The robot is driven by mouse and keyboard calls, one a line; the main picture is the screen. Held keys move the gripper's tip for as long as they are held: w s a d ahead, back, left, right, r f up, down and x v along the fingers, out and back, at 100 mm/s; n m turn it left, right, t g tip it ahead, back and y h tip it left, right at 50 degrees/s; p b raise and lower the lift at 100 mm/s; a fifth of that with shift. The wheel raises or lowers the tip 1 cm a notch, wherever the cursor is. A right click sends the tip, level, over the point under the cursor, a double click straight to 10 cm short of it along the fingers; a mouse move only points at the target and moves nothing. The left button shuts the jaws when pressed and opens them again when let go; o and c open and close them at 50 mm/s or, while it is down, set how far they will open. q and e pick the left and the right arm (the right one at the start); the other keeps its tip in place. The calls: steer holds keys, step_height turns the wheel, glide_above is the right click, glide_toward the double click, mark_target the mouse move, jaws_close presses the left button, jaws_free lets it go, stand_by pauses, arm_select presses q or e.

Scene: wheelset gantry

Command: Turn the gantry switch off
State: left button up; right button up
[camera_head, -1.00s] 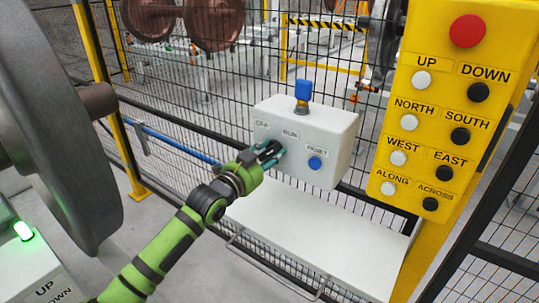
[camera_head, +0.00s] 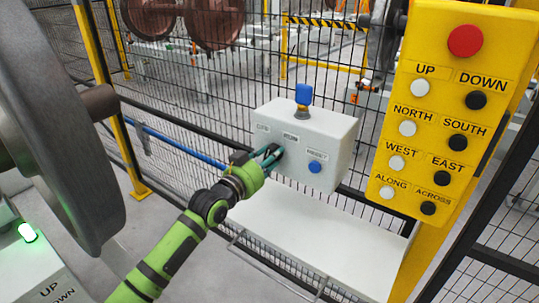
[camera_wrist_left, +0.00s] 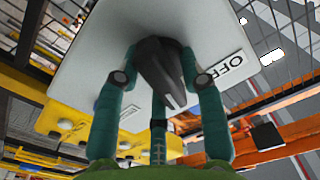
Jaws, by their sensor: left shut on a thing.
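The gantry switch is a black knob on the front of a white control box (camera_head: 335,136) on the mesh fence. In the left wrist view the knob (camera_wrist_left: 162,72) sits between the teal fingers, with an OFF label (camera_wrist_left: 231,67) on the box face beside it. My left gripper (camera_head: 270,156) is shut on the knob, and its fingers partly hide it in the head view. I cannot tell the knob's exact setting. My right gripper is out of view.
A blue button (camera_head: 315,167) sits right of the knob and a blue lamp (camera_head: 303,94) stands on the box. A white shelf (camera_head: 320,240) lies below. A yellow button panel (camera_head: 440,120) is at right. A large grey wheel (camera_head: 55,130) stands at left.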

arm_select(q)
steer(key=n, duration=0.3)
steer(key=n+p, duration=0.1)
steer(key=n, duration=0.2)
steer(key=shift+s+d, duration=0.1)
steer(key=shift+d, duration=0.1)
steer(key=n+p, duration=0.1)
steer(key=n, duration=0.5)
steer(key=shift+a+r, duration=0.1)
steer(key=shift+r, duration=0.05)
steer(key=shift+r, duration=0.1)
steer(key=o, duration=1)
steer(key=shift+c, duration=0.2)
